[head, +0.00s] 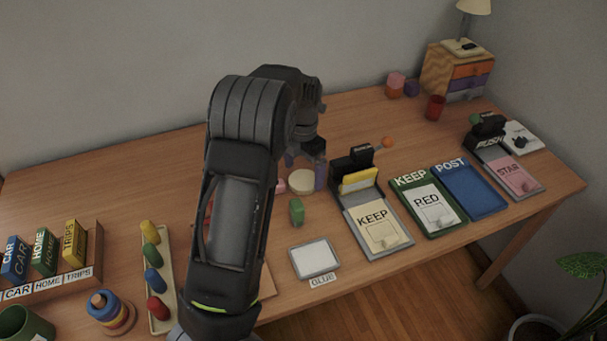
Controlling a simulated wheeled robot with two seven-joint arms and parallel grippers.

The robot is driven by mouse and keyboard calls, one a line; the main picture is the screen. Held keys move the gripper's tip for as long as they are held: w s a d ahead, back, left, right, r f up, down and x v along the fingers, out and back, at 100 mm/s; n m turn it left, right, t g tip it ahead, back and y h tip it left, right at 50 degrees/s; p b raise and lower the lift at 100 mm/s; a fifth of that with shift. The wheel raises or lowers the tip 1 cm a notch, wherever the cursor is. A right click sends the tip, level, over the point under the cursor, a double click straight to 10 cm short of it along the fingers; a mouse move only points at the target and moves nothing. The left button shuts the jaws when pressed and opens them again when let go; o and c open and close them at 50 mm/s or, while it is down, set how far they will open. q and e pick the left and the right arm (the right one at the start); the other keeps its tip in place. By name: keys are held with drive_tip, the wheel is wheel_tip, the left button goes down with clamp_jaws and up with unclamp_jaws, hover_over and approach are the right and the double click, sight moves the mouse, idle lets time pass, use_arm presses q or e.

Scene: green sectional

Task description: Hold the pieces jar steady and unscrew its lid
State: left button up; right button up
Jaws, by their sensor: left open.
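A round beige top (302,181), which looks like the lid of the pieces jar, shows just right of my left arm. The body of the jar is mostly hidden, and I cannot tell how the lid sits on it. My left gripper (308,162) is open and points down at the far side of the beige top. Its fingers are partly hidden, and I cannot tell whether they touch the jar. My right gripper is not in view.
A green piece (297,211) and a glue pad (315,258) lie nearer the front. A KEEP stamp stand (398,237), a green tray (448,221) and a blue tray (470,192) stand right. A peg board (163,304) and stacking rings (108,312) are left. The back middle is clear.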

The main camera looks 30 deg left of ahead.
sight(303, 180)
use_arm(q)
wheel_tip(303, 180, up, 10)
idle(0.3)
drive_tip(key=shift+r, duration=0.1)
idle(0.7)
